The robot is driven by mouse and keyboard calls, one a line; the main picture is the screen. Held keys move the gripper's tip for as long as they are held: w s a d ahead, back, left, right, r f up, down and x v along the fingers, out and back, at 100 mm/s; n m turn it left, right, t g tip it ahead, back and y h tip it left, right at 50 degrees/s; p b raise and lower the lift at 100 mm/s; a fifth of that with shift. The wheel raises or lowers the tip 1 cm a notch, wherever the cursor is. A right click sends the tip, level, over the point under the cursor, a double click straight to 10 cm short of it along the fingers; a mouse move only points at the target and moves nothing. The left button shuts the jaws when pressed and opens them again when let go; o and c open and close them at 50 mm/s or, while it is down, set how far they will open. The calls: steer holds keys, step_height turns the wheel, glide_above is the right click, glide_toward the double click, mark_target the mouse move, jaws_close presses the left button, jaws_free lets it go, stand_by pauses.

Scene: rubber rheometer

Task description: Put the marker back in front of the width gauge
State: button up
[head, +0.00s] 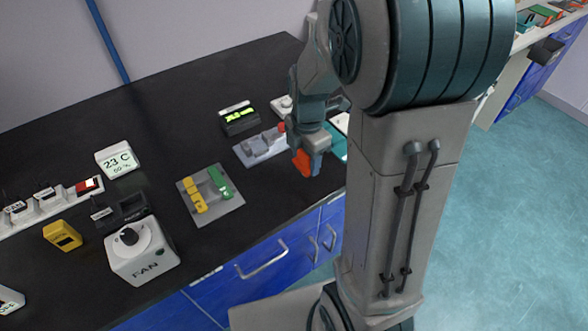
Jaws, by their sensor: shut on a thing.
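My gripper (309,163) points down above the front part of the black bench, near its front edge. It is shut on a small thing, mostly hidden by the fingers. An orange piece (301,162) shows at the fingertips beside a blue one; it seems to be the marker, but its shape is unclear. A grey fixture with raised blocks (258,148), probably the width gauge, lies on the bench just left of and behind my gripper. My arm hides part of the bench to its right.
A grey plate (222,206) with yellow and green blocks lies left of the gripper. A black box with a green display (239,119) stands behind the grey fixture. A white FAN box (141,252) stands at the front left. Bare black bench lies between the plate and the gripper.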

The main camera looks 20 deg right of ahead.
steer(key=a+f, duration=0.1)
steer(key=w+a, duration=0.1)
steer(key=shift+a+f, duration=0.3)
steer(key=shift+f, duration=2.05)
steer(key=shift+f, duration=0.1)
steer(key=o, duration=0.8)
